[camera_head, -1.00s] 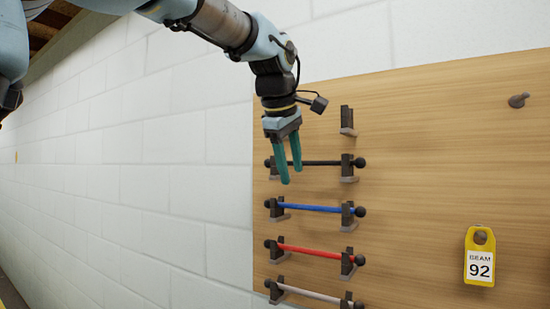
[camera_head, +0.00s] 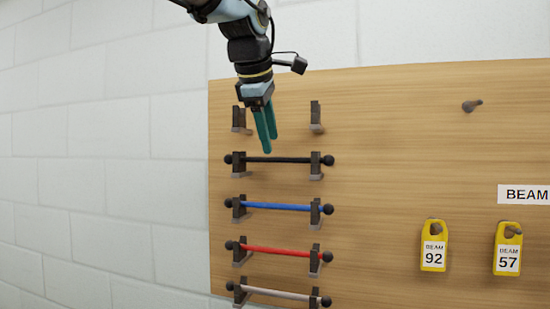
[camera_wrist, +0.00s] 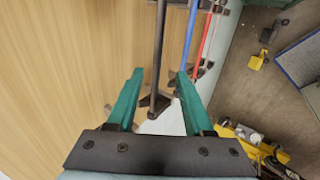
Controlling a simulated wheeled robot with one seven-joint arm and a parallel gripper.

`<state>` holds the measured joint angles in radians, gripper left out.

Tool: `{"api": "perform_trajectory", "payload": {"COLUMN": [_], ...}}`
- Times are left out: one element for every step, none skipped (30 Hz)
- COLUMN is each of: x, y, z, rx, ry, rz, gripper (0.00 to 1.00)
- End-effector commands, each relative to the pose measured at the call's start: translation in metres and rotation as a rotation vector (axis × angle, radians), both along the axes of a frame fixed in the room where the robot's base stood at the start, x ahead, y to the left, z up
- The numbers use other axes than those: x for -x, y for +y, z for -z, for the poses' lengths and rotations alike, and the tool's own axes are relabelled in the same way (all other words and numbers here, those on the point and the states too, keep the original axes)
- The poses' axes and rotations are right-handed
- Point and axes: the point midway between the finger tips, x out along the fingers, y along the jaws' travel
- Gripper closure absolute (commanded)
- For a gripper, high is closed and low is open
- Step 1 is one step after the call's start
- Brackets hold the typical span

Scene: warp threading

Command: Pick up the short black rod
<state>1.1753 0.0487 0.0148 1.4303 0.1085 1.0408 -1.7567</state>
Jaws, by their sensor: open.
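The short black rod (camera_head: 278,159) lies level across two dark brackets on the wooden board, with a round knob at each end. It also shows in the wrist view (camera_wrist: 160,50), running up and down the picture between the fingers. My gripper (camera_head: 268,152) has teal fingers pointing down, just above the rod left of its middle in the head view. I cannot tell whether the fingers touch the rod.
Below hang a blue rod (camera_head: 278,206), a red rod (camera_head: 278,249) and a pale rod (camera_head: 280,293) on similar brackets. An empty bracket pair (camera_head: 316,117) sits above. Yellow tags, BEAM 92 (camera_head: 433,246) and BEAM 57 (camera_head: 508,249), hang at right. A bare peg (camera_head: 472,105) is upper right.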

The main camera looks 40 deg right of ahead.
Motion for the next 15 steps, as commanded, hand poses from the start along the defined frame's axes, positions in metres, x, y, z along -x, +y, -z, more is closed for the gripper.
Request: {"api": "perform_trajectory", "payload": {"x": [-0.003, -0.004, -0.007, -0.009, -0.011, -0.013, -0.014, -0.015, -0.016, -0.017, -0.018, -0.018, -0.018, -0.018, -0.018], "y": [-0.003, -0.006, -0.009, -0.012, -0.015, -0.018, -0.02, -0.022, -0.024, -0.025, -0.026, -0.026, -0.027, -0.027, -0.027], "z": [0.002, 0.004, 0.008, 0.011, 0.014, 0.019, 0.024, 0.027, 0.03, 0.032, 0.034, 0.035, 0.036, 0.036, 0.037], "rx": [-0.004, -0.005, -0.005, -0.006, -0.005, -0.006, -0.006, -0.005, -0.003, -0.004, -0.003, -0.002, -0.001, -0.001, 0.0], "ry": [0.001, 0.003, 0.003, 0.003, 0.002, 0.002, 0.002, 0.002, 0.001, 0.002, 0.001, 0.001, 0.001, 0.001, 0.0], "rz": [-0.001, -0.001, -0.001, -0.001, -0.001, 0.0, 0.0, 0.0, 0.001, 0.001, 0.001, 0.0, 0.0, 0.0, 0.0], "gripper": [0.48, 0.48, 0.48, 0.48, 0.48, 0.48, 0.48, 0.48, 0.48, 0.48, 0.48, 0.48, 0.48, 0.48, 0.48]}}
